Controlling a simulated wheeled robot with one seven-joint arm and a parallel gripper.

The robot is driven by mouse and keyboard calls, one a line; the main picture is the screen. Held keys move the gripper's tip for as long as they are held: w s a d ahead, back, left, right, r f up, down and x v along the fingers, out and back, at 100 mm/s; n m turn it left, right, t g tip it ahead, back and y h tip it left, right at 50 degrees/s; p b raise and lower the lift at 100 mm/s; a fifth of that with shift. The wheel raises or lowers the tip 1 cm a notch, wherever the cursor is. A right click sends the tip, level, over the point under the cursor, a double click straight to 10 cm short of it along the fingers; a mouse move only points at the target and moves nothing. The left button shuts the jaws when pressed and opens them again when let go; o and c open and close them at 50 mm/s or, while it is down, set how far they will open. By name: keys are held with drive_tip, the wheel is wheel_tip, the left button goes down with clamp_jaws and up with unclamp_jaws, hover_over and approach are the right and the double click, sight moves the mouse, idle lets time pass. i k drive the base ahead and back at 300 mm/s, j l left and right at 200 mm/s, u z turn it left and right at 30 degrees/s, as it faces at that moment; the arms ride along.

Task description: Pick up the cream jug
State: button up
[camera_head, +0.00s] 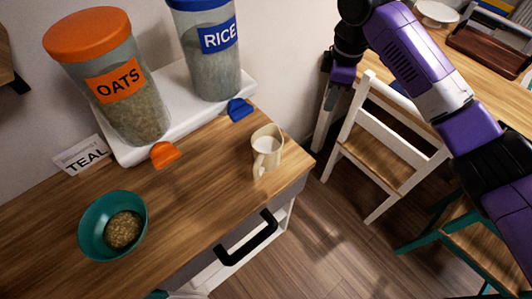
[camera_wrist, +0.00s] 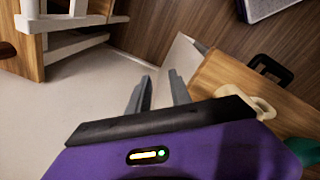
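The cream jug (camera_head: 266,143) stands upright on the wooden cabinet top near its right end, with its handle towards the front. Its inside looks pale. In the wrist view part of the cream jug (camera_wrist: 264,107) shows at the right, behind the edge of my gripper body. My gripper (camera_head: 331,98) is to the right of the cabinet, in front of the wall and apart from the jug. In the wrist view my gripper (camera_wrist: 159,82) has its two fingers spread with nothing between them.
The cabinet top (camera_head: 205,190) also bears a teal bowl (camera_head: 88,230) with brown contents. A white riser (camera_head: 185,122) holds the OATS jar (camera_head: 100,60) and RICE jar (camera_head: 207,70), with orange and blue scoops nearby. A white chair (camera_head: 385,150) stands right of the cabinet.

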sight(267, 142)
drive_tip(key=k+j, duration=0.15)
drive_tip(key=j, duration=0.2)
drive_tip(key=k+j, duration=0.2)
drive_tip(key=j, duration=0.15)
drive_tip(key=k+j, duration=0.15)
drive_tip(key=j, duration=0.15)
